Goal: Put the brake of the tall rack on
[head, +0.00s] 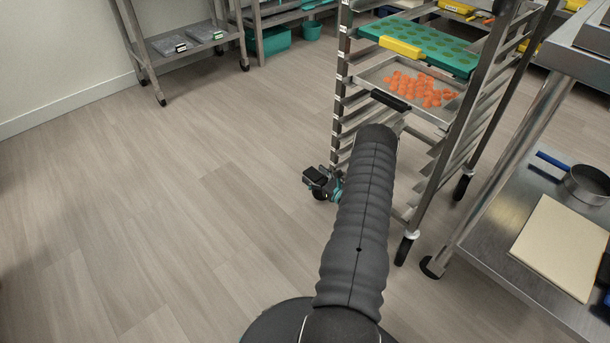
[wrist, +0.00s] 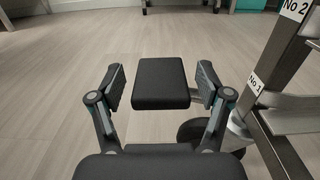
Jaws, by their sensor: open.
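The tall rack (head: 340,107) stands right of centre in the head view. Its post also shows at the right of the wrist view (wrist: 262,120), with labels No 1 and No 2. A flat black pad, which looks like the brake pedal (wrist: 160,82), sits between the fingers of my gripper (wrist: 160,88) in the wrist view. My gripper is open, with a narrow gap on each side of the pedal. In the head view the pedal (head: 314,176) shows left of my arm, by the rack's lower left corner. A dark caster wheel (wrist: 212,134) is partly hidden behind my right finger.
The rack holds a green mould tray (head: 420,48) and a metal tray of orange gummies (head: 420,90). A steel table (head: 500,265) with a pan and a cream board stands at right. Shelving stands at the back left. The floor at left is clear.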

